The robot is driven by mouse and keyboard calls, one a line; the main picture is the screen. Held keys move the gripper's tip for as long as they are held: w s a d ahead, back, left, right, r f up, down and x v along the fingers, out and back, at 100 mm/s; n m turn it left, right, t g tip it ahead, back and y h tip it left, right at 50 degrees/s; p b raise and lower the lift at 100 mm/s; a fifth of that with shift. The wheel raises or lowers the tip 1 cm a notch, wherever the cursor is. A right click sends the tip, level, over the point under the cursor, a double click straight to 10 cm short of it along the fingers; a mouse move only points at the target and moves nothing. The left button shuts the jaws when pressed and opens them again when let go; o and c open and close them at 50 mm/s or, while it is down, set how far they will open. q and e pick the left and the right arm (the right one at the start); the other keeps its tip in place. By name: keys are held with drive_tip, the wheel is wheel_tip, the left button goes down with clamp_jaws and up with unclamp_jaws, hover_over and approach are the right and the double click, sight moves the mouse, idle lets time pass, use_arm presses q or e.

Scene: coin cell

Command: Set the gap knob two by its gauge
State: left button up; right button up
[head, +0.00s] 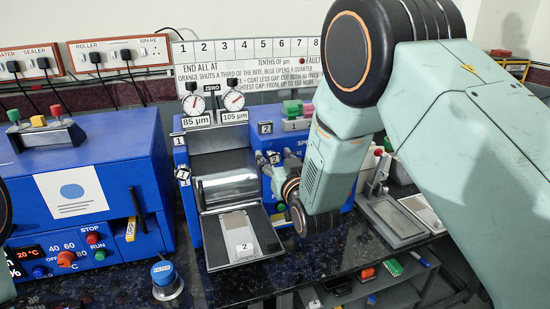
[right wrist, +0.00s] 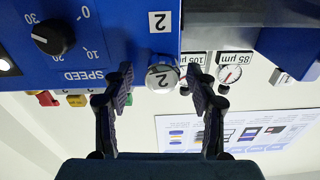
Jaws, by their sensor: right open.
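Gap knob two, a pale round knob marked 2 (right wrist: 162,77), sits on the blue machine in the right wrist view. My right gripper (right wrist: 160,80) is open, with one finger on each side of this knob; I cannot tell whether either finger touches it. In the head view my right gripper (head: 279,172) is at the machine's right front and largely hides the knob. The right dial gauge (head: 234,101) reads 105 µm on its label, and the left one (head: 193,105) reads 85 µm. Both gauges also show in the wrist view, the 105 label partly behind a finger. My left gripper is out of view.
Knob one (head: 183,176) is on the machine's left side. A tray marked 2 (head: 230,227) juts out in front of the roller. A white instruction board (head: 250,72) stands behind. A speed dial (right wrist: 54,37) is near the gripper. My right arm covers the head view's right side.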

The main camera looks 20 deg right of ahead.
drive_tip(key=shift+w+f, duration=0.15)
drive_tip(key=shift+w, duration=0.05)
drive_tip(key=shift+a, duration=0.1)
drive_tip(key=shift+c, duration=0.8)
drive_tip(key=shift+a, duration=0.1)
drive_tip(key=shift+c, duration=0.7)
drive_tip(key=shift+s, duration=0.15)
drive_tip(key=c, duration=0.6)
drive_tip(key=shift+c, duration=1.3)
